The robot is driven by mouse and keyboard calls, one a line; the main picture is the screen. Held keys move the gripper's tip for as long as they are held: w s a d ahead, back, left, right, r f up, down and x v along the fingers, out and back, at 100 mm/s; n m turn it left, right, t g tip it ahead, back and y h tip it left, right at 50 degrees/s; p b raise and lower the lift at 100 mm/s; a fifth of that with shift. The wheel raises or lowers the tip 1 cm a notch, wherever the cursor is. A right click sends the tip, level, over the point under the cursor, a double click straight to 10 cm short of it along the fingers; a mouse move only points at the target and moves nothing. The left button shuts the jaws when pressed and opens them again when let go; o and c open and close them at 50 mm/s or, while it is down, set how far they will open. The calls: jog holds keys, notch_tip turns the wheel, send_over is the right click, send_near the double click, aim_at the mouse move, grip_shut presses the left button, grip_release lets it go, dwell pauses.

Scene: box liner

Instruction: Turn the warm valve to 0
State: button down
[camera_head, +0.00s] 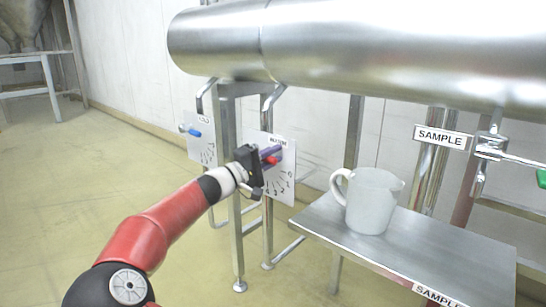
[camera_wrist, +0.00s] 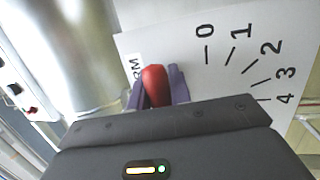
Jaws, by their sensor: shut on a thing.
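The warm valve has a red handle (camera_wrist: 154,84) in front of a white dial plate (camera_head: 284,188) marked 0 to 4. In the wrist view, my gripper (camera_wrist: 160,88) has its purple fingers on both sides of the red handle and is shut on it. The 0 mark (camera_wrist: 208,31) is up and right of the handle, and 1 to 4 curve down the right side. The handle's base is hidden, so I cannot tell which number it points to. In the head view, my gripper (camera_head: 266,157) hides part of the plate.
A second plate with a blue handle (camera_head: 193,131) is left of the warm valve. A large steel pipe (camera_head: 380,45) runs above. A white jug (camera_head: 373,202) stands on a steel table (camera_head: 440,255) at right. A green-handled tap is at far right. Floor at left is clear.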

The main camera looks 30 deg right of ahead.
aim_at(264, 160)
jog(key=c, duration=1.3)
grip_release()
jog(key=v, duration=0.7)
jog(key=shift+a, duration=0.4)
jog(key=shift+a+f, duration=0.1)
